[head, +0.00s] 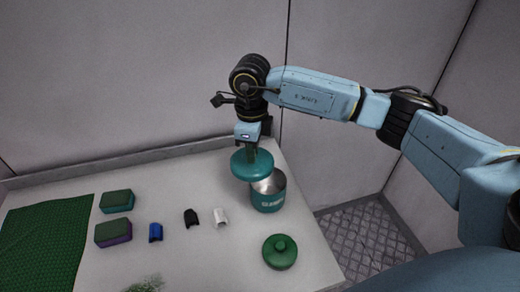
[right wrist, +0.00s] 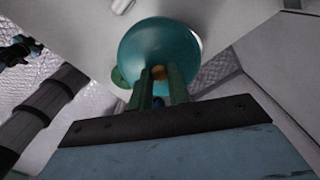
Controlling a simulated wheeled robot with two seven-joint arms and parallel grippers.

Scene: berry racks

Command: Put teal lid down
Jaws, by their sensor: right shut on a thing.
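The teal lid (head: 251,166) is held in my right gripper (head: 252,150), which is shut on its knob. The lid hangs a little above and to the left of the opening of a teal canister (head: 268,197) and partly hides its rim. The canister stands upright and open near the table's right edge, with a bare metal inside. In the right wrist view the lid (right wrist: 160,50) sits beyond the two fingers (right wrist: 160,88).
A green lid (head: 280,252) lies on the table (head: 200,255) in front of the canister. Two sponges (head: 115,217), a blue clip (head: 155,232), a black clip (head: 191,218) and a white clip (head: 220,217) lie to the left. A green mat (head: 45,245) covers the far left. Bare table shows between the clips and green lid.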

